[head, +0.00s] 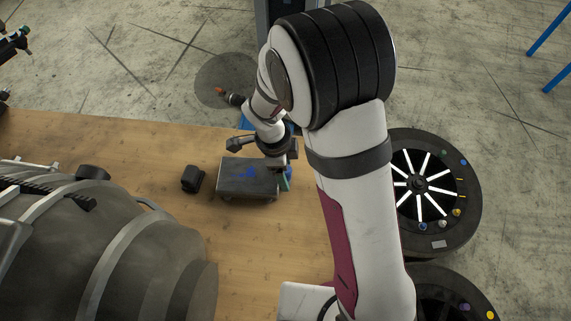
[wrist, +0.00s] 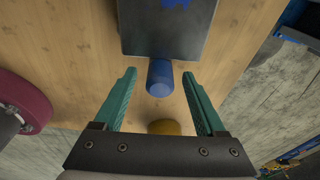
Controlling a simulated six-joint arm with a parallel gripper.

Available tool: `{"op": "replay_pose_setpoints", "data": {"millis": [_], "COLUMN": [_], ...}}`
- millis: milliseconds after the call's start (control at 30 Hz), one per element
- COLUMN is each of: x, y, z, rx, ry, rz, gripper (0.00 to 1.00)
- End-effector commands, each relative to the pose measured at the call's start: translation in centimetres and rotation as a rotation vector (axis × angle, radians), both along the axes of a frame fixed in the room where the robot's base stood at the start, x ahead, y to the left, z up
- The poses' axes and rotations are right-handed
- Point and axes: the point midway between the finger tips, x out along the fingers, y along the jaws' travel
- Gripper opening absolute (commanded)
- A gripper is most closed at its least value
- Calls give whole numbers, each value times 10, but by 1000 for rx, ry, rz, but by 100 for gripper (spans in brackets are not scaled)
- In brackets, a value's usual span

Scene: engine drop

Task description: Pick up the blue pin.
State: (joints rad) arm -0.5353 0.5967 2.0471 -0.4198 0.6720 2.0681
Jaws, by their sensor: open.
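The blue pin (wrist: 159,82) shows in the wrist view as a short cylinder, end toward the camera, at the near edge of a dark grey block (wrist: 140,38). My gripper (wrist: 159,73) is open, with one green finger on each side of the pin. A gap shows between the pin and each finger, and nothing is held. In the head view the grey block (head: 240,180) has a blue mark on top and sits on the wooden table. My gripper (head: 287,180) is at its right end there, mostly hidden by my arm, and I cannot clearly make out the pin.
A yellow rounded thing (wrist: 165,127) lies below the pin, partly behind my gripper's base. A small black part (head: 192,179) sits left of the block. A large grey engine body (head: 130,255) fills the lower left. Round black racks (head: 465,215) stand on the floor at right.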

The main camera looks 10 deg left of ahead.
Motion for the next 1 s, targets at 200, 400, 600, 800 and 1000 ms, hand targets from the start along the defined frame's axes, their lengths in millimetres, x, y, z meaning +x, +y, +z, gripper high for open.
{"op": "replay_pose_setpoints", "data": {"millis": [200, 400, 600, 800, 1000], "x": [0, 0, 0, 0, 1], "y": [0, 0, 0, 0, 0], "z": [0, 0, 1, 1, 10], "rx": [0, 0, 0, 0, 1], "ry": [-1, -1, -1, -1, -4], "rz": [0, 0, 0, 0, 0], "gripper": [64, 28, 0, 0, 0]}}
